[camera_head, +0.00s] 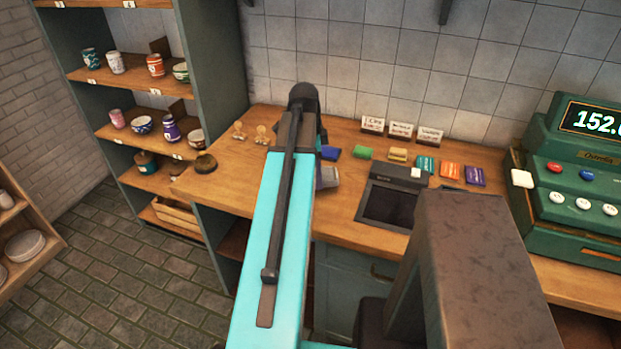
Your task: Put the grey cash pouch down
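A blue pouch (331,153), a green one (362,152) and several other coloured packets lie in a row below small signs (401,130). An open dark drawer box (390,203) sits in front. A green cash register (580,175) stands right; shelves (125,75) of pottery stand left.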

